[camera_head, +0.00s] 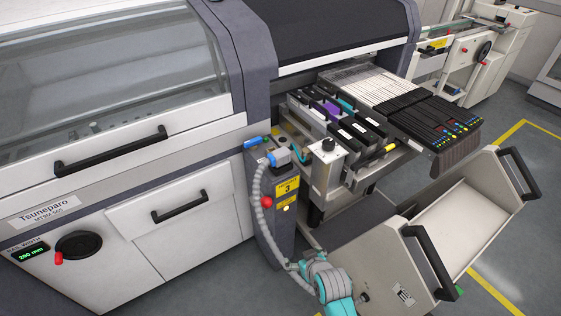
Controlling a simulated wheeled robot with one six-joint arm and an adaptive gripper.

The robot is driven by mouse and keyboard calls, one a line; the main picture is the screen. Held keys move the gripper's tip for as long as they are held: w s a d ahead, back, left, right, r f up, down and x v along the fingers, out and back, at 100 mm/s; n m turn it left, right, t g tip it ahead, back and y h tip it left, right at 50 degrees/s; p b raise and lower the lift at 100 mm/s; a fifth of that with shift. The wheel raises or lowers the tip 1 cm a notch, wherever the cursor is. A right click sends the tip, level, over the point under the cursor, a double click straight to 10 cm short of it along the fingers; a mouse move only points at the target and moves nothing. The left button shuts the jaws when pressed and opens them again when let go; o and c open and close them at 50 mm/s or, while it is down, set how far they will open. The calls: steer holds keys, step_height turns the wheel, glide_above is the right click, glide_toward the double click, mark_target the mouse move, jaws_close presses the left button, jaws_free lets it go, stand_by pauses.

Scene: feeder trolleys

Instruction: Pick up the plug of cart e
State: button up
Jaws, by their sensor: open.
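A tipped-looking white cart (384,263) with black handles stands at the lower right; its small dark mark (404,294) looks like an E turned on its side. A grey and blue plug (280,157) sits at the top of the dark post marked 3. A grey ribbed hose (258,205) runs from it down the post's left side toward the cart. Where the hose ends is hidden behind a teal and grey arm part of mine at the bottom. My gripper's fingers do not show.
The dark post (285,230) has a red knob (266,202) and stands against the white machine (130,180). Several feeders (435,120) jut out above the cart. Grey floor (535,165) is free at the right.

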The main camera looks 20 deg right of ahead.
steer(key=w+r+g, duration=0.1)
steer(key=w+r, duration=0.3)
steer(key=w, duration=0.5)
steer(key=n+g, duration=0.2)
steer(key=g, duration=0.2)
glide_toward(282, 152)
steer(key=f, duration=0.1)
steer(key=shift+y, duration=0.4)
steer(key=x, duration=0.6)
steer(key=shift+a, duration=0.1)
steer(key=shift+d+x, duration=0.15)
steer(key=shift+x, duration=1.1)
steer(key=shift+d+x, duration=0.15)
steer(key=shift+x, duration=1.15)
steer(key=shift+w, duration=0.15)
steer(key=shift+c, duration=0.3)
steer(key=c, duration=1.6)
steer(key=shift+r, duration=0.1)
